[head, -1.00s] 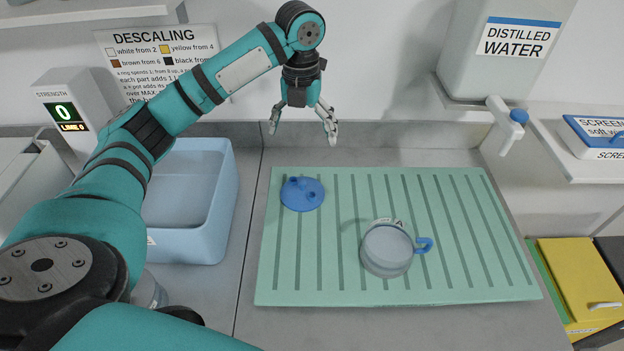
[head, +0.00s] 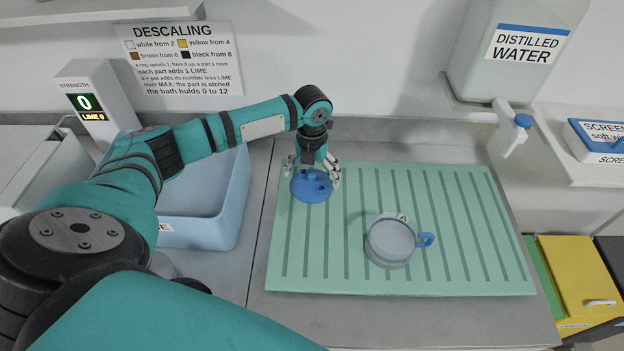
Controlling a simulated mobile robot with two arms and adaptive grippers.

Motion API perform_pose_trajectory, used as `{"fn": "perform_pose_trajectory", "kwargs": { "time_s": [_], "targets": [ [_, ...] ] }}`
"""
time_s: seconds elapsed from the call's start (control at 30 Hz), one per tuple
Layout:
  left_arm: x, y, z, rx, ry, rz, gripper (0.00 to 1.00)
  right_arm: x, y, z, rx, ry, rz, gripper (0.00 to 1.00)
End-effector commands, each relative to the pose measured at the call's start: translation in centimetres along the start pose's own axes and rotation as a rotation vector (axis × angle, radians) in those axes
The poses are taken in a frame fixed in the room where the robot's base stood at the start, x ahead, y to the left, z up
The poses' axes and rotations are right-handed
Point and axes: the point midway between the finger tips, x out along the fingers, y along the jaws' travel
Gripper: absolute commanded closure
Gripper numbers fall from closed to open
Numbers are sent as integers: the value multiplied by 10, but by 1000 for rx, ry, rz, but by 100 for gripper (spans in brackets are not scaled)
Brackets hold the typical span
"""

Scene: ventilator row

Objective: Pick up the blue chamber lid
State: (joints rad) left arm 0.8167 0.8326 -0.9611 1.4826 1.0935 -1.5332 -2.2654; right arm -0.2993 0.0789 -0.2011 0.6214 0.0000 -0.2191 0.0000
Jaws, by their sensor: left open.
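The blue chamber lid (head: 311,187) is a round disc with short ports on top. It lies at the back left of the green ribbed mat (head: 460,270). My left gripper (head: 312,176) points down right over the lid, with its light fingers spread to either side of the lid's ports. The fingers are open; whether they touch the lid cannot be told. A clear round chamber (head: 390,246) with a blue side port and a letter A label stands on the mat, to the right and nearer. My right gripper is not in view.
A pale blue bath (head: 222,215) stands left of the mat, under my left arm. A distilled water tank (head: 500,75) with a tap (head: 512,130) is at the back right. The right part of the mat is clear.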

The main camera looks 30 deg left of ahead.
Motion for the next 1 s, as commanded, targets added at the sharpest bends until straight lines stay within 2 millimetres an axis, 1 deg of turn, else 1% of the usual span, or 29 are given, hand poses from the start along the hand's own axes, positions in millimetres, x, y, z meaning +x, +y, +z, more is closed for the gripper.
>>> {"fn": "perform_pose_trajectory", "kwargs": {
  "time_s": [0.03,0.13,0.33,0.37,0.8,1.0],
  "targets": [
    [5,0,-1,0,2,0,0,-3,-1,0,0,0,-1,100],
    [11,0,0,-1,0,0,0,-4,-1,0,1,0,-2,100],
    [13,0,0,0,-2,0,0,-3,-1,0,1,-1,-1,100],
    [13,0,0,0,-1,0,1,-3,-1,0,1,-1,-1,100],
    [12,0,0,0,-1,0,59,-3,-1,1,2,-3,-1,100],
    [13,0,0,0,0,1,61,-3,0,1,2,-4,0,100]
  ]
}}
